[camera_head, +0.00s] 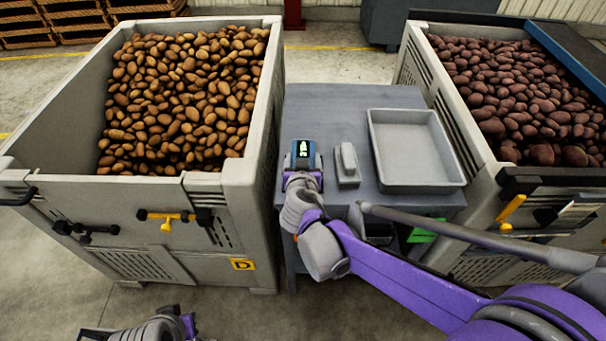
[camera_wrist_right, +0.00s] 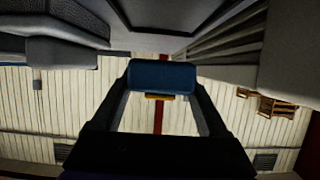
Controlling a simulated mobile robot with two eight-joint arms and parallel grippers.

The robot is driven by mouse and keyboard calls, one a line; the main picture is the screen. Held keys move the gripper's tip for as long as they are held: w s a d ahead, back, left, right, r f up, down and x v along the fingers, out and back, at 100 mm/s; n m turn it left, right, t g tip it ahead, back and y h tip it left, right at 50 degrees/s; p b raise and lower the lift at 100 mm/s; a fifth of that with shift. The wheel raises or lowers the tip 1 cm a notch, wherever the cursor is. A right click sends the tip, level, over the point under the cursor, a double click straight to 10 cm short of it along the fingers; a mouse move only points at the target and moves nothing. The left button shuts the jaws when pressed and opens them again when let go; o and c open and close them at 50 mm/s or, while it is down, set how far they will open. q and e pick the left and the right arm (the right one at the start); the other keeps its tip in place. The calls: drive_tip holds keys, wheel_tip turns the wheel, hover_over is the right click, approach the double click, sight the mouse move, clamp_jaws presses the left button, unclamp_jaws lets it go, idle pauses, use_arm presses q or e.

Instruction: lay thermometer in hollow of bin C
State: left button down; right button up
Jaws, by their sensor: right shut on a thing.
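In the right wrist view the blue thermometer (camera_wrist_right: 162,77) sits between the two fingers (camera_wrist_right: 162,90). Bin D holds brown potatoes. No label C is readable in either view. The bin at the right (camera_head: 480,205) holds dark red potatoes, and I cannot read its label. My left gripper (camera_head: 95,332) shows only partly at the bottom left edge; its jaws are unclear.
The grey table (camera_head: 320,105) stands between the two bins. It bears a grey empty tray (camera_head: 415,150) and a small grey block (camera_head: 347,165). A green item (camera_head: 424,232) is below the tabletop. Yellow-handled latches (camera_head: 167,222) stick out from bin D's front.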

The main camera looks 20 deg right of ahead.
drive_tip(key=shift+f+b, duration=0.45)
drive_tip(key=shift+f, duration=2.15)
drive_tip(key=shift+f, duration=0.1)
drive_tip(key=shift+f, duration=0.15)
drive_tip(key=o, duration=1.4)
